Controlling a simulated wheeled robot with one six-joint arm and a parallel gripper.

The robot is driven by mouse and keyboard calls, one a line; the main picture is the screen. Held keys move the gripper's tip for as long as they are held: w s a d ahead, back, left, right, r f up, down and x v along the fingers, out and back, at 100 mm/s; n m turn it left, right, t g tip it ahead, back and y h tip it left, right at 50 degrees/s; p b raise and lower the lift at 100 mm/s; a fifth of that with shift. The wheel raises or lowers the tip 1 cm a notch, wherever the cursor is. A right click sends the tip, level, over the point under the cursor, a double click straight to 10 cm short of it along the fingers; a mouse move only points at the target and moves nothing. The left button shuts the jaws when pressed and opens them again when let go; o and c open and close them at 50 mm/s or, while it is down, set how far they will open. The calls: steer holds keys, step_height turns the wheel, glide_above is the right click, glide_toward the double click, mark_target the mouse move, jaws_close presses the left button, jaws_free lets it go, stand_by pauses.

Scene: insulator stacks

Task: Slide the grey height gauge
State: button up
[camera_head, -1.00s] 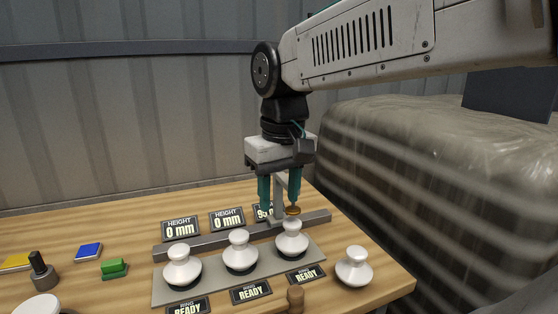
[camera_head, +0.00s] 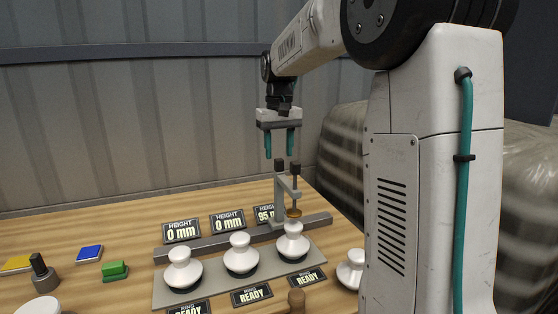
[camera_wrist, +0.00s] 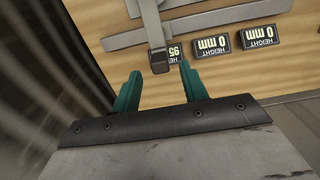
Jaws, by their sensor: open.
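The grey height gauge (camera_head: 280,196) stands upright at the right end of a grey rail (camera_head: 205,243), behind the right-hand insulator (camera_head: 292,243). Its arm carries a dark-topped spindle with a brass foot (camera_head: 293,212) over that insulator; whether the foot touches is unclear. My gripper (camera_head: 280,157) is open and empty, with teal fingers pointing down, above and apart from the gauge in the head view. In the wrist view the gauge (camera_wrist: 153,25) reaches down to a dark knob (camera_wrist: 159,61) just beyond my fingers (camera_wrist: 158,84).
Two more white insulators (camera_head: 240,257) (camera_head: 181,270) stand on the grey plate (camera_head: 215,287). Height displays behind the rail read 0, 0 and about 95 mm. A loose insulator (camera_head: 350,272) is partly hidden by my arm. Blue (camera_head: 89,252) and green (camera_head: 114,270) blocks lie left.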

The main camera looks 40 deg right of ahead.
mark_target(279, 159)
steer(key=shift+f, duration=1.8)
steer(key=shift+c, duration=0.3)
